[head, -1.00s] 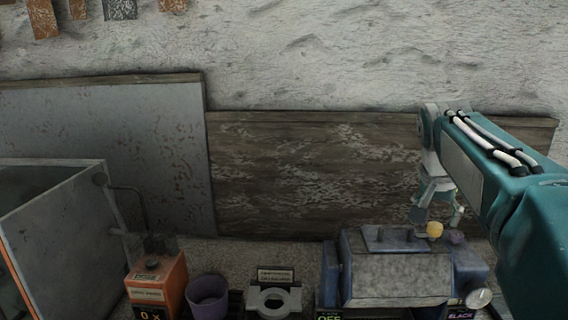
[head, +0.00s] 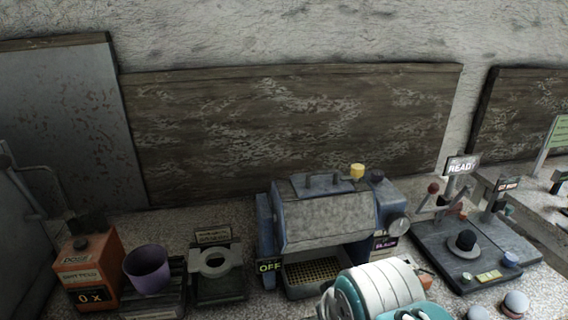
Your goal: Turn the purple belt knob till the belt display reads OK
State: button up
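The blue-grey machine (head: 325,217) stands against the back boards, a little right of centre. The small dark purple knob (head: 376,177) sits on its top right corner, just right of a yellow knob (head: 357,171). The small dark display (head: 386,243) on the machine's right front carries purple letters that seem to read SLACK. My teal and white arm comes in at the bottom, in front of the machine's lower right. My gripper's fingers are not visible, and nothing of mine is seen touching the purple knob.
A white dial (head: 398,228) is on the machine's right side, and a sign (head: 269,266) at its left reads OFF. Left stand a grey holder (head: 215,272), a purple cup (head: 148,270) and an orange box (head: 88,272). Right is a dark station (head: 475,250) with a READY sign.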

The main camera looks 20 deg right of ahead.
aim_at(376, 175)
jog(key=k+l+z, duration=0.1)
jog(key=k+l, duration=0.6)
